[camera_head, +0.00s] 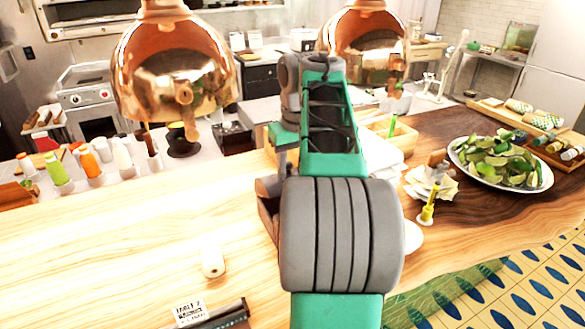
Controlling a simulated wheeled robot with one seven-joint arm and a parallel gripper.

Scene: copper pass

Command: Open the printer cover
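My green and grey arm fills the middle of the head view and reaches forward over the wooden counter (130,245). Its far end bends down on the left side, where my gripper (270,186) shows only as a small grey part, mostly behind my own arm. Its fingers cannot be made out, so I cannot tell whether it is open or shut. I cannot pick out a printer or its cover for certain. A dark brown box-like thing (267,217) shows just below the gripper, mostly hidden by my arm; I cannot tell what it is.
Two copper lamps (175,70) (365,45) hang over the counter. Bottles (55,170) stand at the left. A plate of limes (500,163), napkins (430,183) and a yellow-green tool (428,208) are at the right.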

